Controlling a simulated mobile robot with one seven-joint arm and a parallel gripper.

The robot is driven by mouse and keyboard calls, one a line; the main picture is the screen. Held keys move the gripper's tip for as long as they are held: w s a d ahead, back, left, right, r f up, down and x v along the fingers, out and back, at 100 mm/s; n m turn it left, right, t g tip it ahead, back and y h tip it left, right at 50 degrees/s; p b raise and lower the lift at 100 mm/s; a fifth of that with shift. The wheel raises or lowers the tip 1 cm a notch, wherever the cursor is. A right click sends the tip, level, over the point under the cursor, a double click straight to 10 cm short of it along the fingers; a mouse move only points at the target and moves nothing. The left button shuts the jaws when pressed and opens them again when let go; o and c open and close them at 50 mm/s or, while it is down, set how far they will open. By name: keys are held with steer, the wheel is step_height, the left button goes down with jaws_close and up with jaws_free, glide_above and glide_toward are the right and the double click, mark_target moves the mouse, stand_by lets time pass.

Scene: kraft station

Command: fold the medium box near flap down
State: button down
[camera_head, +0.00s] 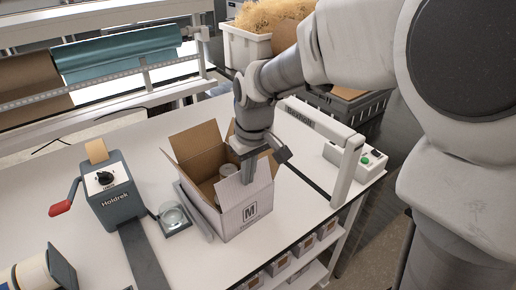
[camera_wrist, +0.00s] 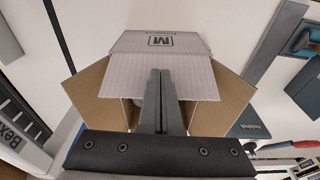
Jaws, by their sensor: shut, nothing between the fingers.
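The medium box (camera_head: 232,218), a white carton with a black M on one side, stands on the white table. In the wrist view the M side (camera_wrist: 160,42) is at the top. The near flap (camera_wrist: 127,78) is bent inward from that side's edge, over part of the opening, white face up. My gripper (camera_head: 247,178) is shut and empty, its fingertips (camera_wrist: 160,74) over the near flap; I cannot tell if they touch it. Side flaps stand open, the left (camera_wrist: 92,90) and right (camera_wrist: 232,100) showing brown insides. A pale round item (camera_head: 228,171) sits inside the box.
A grey tape dispenser (camera_head: 108,190) with a red handle stands left of the box. The table's left front is partly clear.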

steer(key=shift+w+a+f, duration=0.35)
steer(key=shift+w+a, duration=0.2)
steer(key=shift+w, duration=0.2)
steer(key=shift+w+a+f, duration=0.3)
steer(key=shift+w+a, duration=0.25)
steer(key=shift+w, duration=0.15)
steer(key=shift+w+a+f+b, duration=0.15)
steer(key=shift+w+f+b, duration=0.05)
steer(key=shift+f+b, duration=0.2)
steer(key=shift+w+a+f+b, duration=0.15)
steer(key=shift+f+b, duration=0.1)
steer(key=shift+f, duration=0.25)
steer(key=shift+f+b, duration=0.45)
steer(key=shift+f, duration=0.2)
step_height(320, 180, up, 9)
steer(key=p, duration=0.6)
steer(key=shift+p, duration=0.4)
steer(key=shift+d+r, duration=0.1)
